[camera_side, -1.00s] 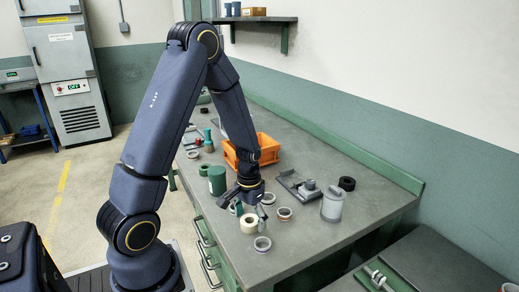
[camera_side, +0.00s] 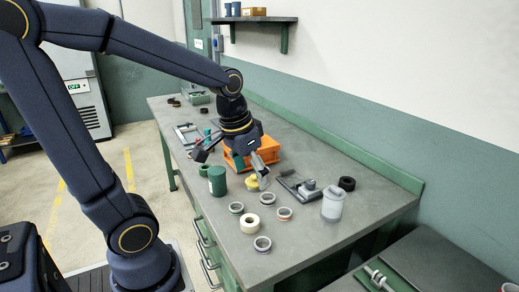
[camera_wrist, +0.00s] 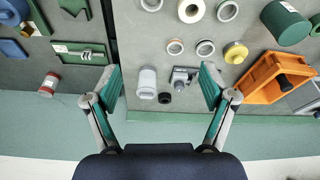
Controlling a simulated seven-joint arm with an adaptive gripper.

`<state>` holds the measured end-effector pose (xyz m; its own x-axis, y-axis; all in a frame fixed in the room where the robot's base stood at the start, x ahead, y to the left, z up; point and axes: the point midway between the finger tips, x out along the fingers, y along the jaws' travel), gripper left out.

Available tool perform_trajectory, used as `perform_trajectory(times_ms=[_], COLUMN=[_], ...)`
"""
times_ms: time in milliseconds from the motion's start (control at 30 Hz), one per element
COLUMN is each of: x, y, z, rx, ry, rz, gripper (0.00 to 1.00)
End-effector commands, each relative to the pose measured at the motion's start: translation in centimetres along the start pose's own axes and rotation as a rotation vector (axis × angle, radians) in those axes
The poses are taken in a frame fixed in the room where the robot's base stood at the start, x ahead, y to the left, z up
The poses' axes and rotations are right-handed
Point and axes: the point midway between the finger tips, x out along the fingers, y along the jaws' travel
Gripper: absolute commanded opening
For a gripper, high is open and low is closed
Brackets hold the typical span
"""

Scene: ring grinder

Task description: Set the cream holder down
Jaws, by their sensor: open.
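The cream holder (camera_side: 250,224) is a short, pale ring-shaped piece. It rests on the grey bench top (camera_side: 330,238) near the front edge, among several grey-rimmed rings. In the wrist view the cream holder (camera_wrist: 191,9) is at the top edge, partly cut off. My gripper (camera_side: 231,168) is raised above the bench, near the orange crate and farther back than the cream holder. Nothing touches the cream holder.
Rings (camera_side: 236,207) lie close around the holder. A green cylinder (camera_side: 217,181), a yellow knobbed piece (camera_side: 252,184) and an orange crate (camera_side: 268,154) stand farther back. A clamp device (camera_side: 302,187), grey canister (camera_side: 332,205) and black ring (camera_side: 347,183) are to the right. The front right bench area is clear.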

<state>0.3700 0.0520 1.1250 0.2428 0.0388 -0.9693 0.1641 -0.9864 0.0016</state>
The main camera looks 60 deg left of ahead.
Motion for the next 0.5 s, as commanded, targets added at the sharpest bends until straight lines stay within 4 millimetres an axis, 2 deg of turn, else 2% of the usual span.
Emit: perform_trajectory(times_ms=[33,200,333,500], x=[-1.7,-4.8,-5.7,-5.8], y=[1.2,3.5,4.1,4.2], z=[1.0,4.0,5.2,5.5], rx=[0.039,0.121,0.150,0.156], ry=[0.058,0.186,0.233,0.243], rz=[0.010,0.042,0.055,0.059], gripper=[0.83,0.83,0.83,0.83])
